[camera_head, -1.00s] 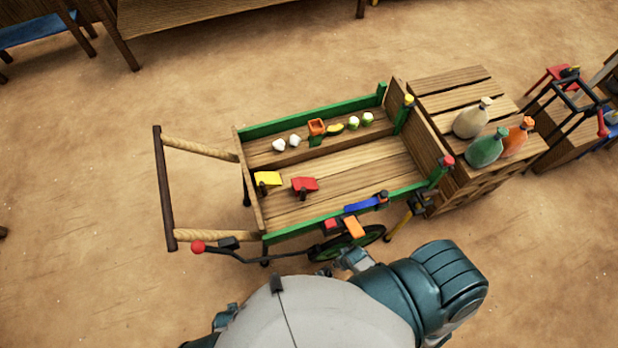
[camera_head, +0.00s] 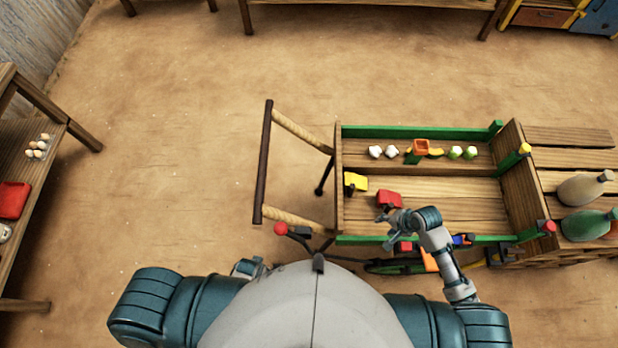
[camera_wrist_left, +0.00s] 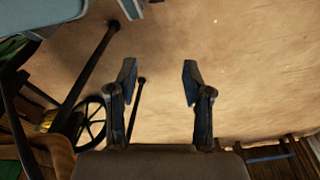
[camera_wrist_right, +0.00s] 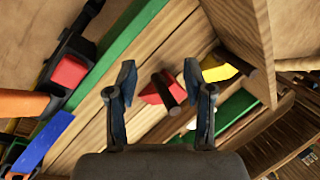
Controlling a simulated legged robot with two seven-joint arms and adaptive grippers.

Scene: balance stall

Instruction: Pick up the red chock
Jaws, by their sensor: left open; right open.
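The red chock (camera_head: 389,198) lies on the wooden bed of the green-railed cart (camera_head: 440,215), towards its near left part. In the right wrist view the red chock (camera_wrist_right: 154,93) with its dark handle (camera_wrist_right: 167,88) shows between the fingers. My right gripper (camera_head: 385,217) is open and empty, close to the chock on its near side; whether it touches is unclear. My left gripper (camera_head: 246,267) is open and empty, low beside my body, left of the cart; the left wrist view shows its spread fingers (camera_wrist_left: 160,85) over bare floor.
A yellow chock (camera_head: 357,182) lies left of the red one. A red-knobbed lever (camera_head: 281,229) stands at the near left. Bottles (camera_head: 585,190) stand right.

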